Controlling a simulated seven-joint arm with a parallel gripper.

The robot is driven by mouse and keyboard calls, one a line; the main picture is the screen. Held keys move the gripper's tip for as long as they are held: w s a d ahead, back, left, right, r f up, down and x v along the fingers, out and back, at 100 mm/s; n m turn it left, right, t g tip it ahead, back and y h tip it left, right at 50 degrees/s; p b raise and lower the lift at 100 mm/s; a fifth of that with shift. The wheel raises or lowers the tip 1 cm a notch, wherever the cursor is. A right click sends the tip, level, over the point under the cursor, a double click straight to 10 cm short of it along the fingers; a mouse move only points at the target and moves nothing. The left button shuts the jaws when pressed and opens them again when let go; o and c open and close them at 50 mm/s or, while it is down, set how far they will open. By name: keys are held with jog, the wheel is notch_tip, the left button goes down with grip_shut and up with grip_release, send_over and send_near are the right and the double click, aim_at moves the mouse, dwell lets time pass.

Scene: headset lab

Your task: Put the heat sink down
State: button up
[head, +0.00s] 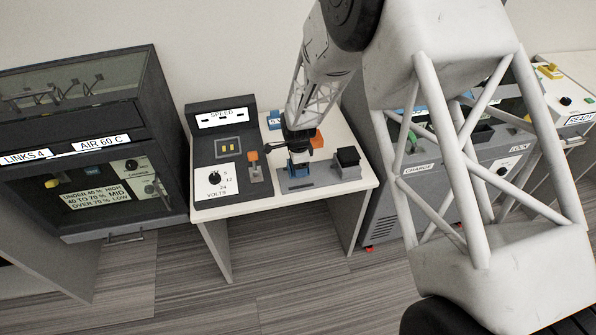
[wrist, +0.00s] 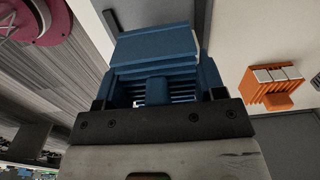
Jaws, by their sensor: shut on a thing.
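My gripper (head: 298,152) is over the white table (head: 345,135) in the head view, pointing down. It is shut on a blue finned heat sink (wrist: 155,45), which fills the middle of the wrist view between the dark fingers. The same blue heat sink (head: 298,170) shows just below the gripper in the head view, close above or on a dark grey plate (head: 315,182); I cannot tell whether it touches. An orange finned heat sink (wrist: 272,88) is apart from the gripper at the right of the wrist view. Part of it (head: 318,140) shows behind my gripper.
A panel with a SPEED display (head: 220,118) and a VOLTS dial (head: 214,178) stands left of the gripper. An orange-topped lever (head: 253,157) is close by. A black-topped grey block (head: 347,160) stands to the right. Another blue object (head: 274,120) is behind.

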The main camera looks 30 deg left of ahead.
jog(key=shift+f, duration=1.6)
jog(key=o, duration=1.1)
jog(key=shift+f, duration=0.1)
jog(key=shift+c, duration=0.2)
jog(key=shift+r, duration=6.1)
jog(key=shift+r, duration=0.1)
